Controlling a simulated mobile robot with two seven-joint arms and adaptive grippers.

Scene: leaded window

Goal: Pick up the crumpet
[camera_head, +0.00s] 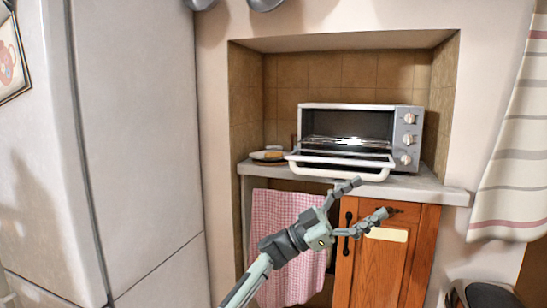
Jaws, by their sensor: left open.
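A small golden-brown piece (273,155), which looks like the crumpet, lies at a pale plate (258,155) on the counter, left of the toaster oven. It is too small to make out clearly. My left gripper (372,197) is in front of the counter edge, its two jointed fingers spread apart and pointing right. Nothing is between them. It is lower than the plate and well to its right, apart from it. My right gripper is not in view.
The toaster oven (405,120) stands in the alcove with its door (345,170) folded down. The stone counter (430,190) is narrow. Below are a checked towel (280,215) and wooden cabinet (375,270). A fridge (140,120) stands left, a striped curtain (515,150) right.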

